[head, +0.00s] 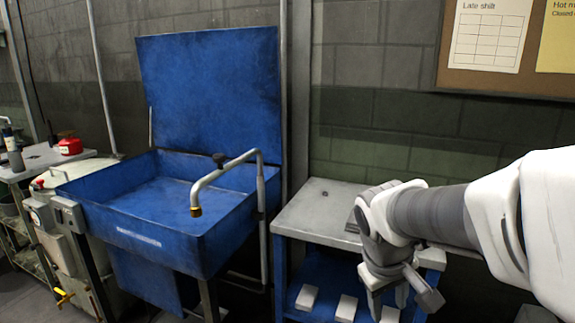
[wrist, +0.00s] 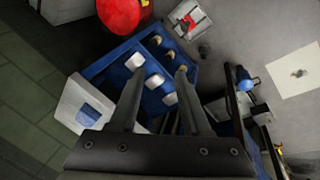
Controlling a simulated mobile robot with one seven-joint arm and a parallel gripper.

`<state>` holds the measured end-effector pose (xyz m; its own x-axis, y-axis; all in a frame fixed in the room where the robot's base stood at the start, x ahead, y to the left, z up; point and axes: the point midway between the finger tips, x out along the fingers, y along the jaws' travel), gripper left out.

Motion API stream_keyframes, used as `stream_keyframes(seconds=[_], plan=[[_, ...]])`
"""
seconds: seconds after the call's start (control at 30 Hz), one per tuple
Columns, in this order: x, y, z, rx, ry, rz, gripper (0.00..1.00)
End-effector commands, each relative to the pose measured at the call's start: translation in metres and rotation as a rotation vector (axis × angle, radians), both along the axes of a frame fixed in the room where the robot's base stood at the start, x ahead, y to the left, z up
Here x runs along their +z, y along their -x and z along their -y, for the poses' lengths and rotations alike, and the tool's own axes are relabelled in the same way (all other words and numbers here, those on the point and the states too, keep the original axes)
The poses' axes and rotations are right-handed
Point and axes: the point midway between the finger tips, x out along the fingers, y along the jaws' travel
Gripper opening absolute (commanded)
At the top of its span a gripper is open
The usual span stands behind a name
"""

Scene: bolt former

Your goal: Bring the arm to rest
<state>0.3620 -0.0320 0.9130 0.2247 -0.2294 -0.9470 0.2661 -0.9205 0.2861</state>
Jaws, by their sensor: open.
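My arm (head: 435,216) reaches in from the right in the head view, bent downward at the wrist. My gripper (head: 402,298) hangs pointing down in front of the grey-topped blue stand. In the wrist view its two fingers (wrist: 160,80) are spread apart, with nothing held between them. Beyond the fingers lies a blue rack or shelf (wrist: 118,62) with several white blocks (wrist: 154,81). The gripper overlaps the stand in the head view; I cannot tell whether they touch.
The stand's grey top (head: 318,212) is partly hidden by my wrist. A blue wash basin (head: 150,235) with a raised lid and bent spout (head: 222,172) stands left of it. A notice board (head: 490,82) hangs above. A red round object (wrist: 121,12) shows in the wrist view.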

Motion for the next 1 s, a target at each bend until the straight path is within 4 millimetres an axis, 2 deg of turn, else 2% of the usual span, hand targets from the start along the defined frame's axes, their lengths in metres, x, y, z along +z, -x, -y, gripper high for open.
stream_keyframes(seconds=[0.03, 0.2, 0.4, 0.6, 0.67, 0.87, 1.0], plan=[[0.010, 0.012, -0.002, -0.024, -0.023, 0.035, 0.47], [0.030, 0.050, -0.011, -0.104, -0.115, 0.127, 0.47], [0.043, 0.087, -0.021, -0.177, -0.228, 0.223, 0.47], [0.047, 0.116, -0.032, -0.227, -0.333, 0.299, 0.47], [0.068, 0.116, -0.033, -0.229, -0.337, 0.296, 0.47], [0.112, 0.116, -0.032, -0.229, -0.334, 0.294, 0.47], [0.149, 0.115, -0.032, -0.228, -0.333, 0.294, 0.47]])
